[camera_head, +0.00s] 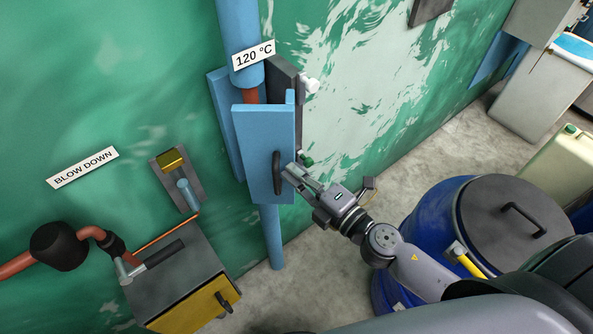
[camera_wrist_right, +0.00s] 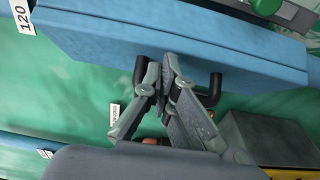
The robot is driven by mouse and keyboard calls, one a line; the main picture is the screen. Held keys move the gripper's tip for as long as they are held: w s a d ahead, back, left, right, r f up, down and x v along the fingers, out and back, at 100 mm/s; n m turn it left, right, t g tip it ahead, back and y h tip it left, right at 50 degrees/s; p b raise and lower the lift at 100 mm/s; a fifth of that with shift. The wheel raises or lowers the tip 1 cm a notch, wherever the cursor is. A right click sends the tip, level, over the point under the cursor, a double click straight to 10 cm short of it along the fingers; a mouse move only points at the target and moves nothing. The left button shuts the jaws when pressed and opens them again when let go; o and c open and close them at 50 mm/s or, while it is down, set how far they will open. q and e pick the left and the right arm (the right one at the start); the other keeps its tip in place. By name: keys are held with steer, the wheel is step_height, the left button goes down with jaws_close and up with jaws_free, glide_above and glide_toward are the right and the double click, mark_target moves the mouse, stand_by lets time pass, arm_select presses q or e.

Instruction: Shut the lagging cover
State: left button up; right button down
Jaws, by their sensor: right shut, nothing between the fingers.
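The lagging cover (camera_head: 255,135) is a blue panel on the vertical blue pipe, with a dark bar handle (camera_head: 277,172) upright on its face. Another blue panel (camera_head: 222,115) stands behind it to the left, and reddish bare pipe shows at the top between them. My right gripper (camera_head: 287,171) is shut and empty, its fingertips at the handle. In the right wrist view the cover (camera_wrist_right: 200,45) spans the top, and the closed fingertips (camera_wrist_right: 162,72) lie in front of the handle (camera_wrist_right: 215,88), between its two ends. Whether they touch it, I cannot tell. My left gripper is out of view.
A dark box with a yellow front (camera_head: 190,270) and a red pipe (camera_head: 92,235) are at the lower left. A blue drum with a grey lid (camera_head: 480,200) stands right of my forearm. A "120 °C" label (camera_head: 253,54) is on the pipe. Bare floor (camera_head: 310,255) lies below the cover.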

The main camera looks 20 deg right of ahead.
steer(key=shift+w+d+n+y+b, duration=0.3)
steer(key=shift+w+y+b, duration=0.1)
steer(key=shift+y, duration=0.1)
steer(key=shift+w+d+n+g+y+b, duration=0.2)
steer(key=shift+d+n+g+y+b, duration=0.15)
steer(key=shift+g+y, duration=0.2)
steer(key=shift+w, duration=0.15)
steer(key=shift+w+d+n+g+y+b, duration=0.45)
steer(key=shift+w+n+g+y+b, duration=0.7)
steer(key=shift+g+b, duration=0.25)
steer(key=shift+w+d+n+g+y+b, duration=0.4)
steer(key=shift+w+n+g+y+b, duration=0.8)
steer(key=shift+b, duration=0.35)
steer(key=shift+w+d+n+g+y+b, duration=0.45)
steer(key=shift+w+n+g+y+b, duration=0.65)
steer(key=shift+g+b, duration=0.35)
steer(key=shift+w, duration=0.1)
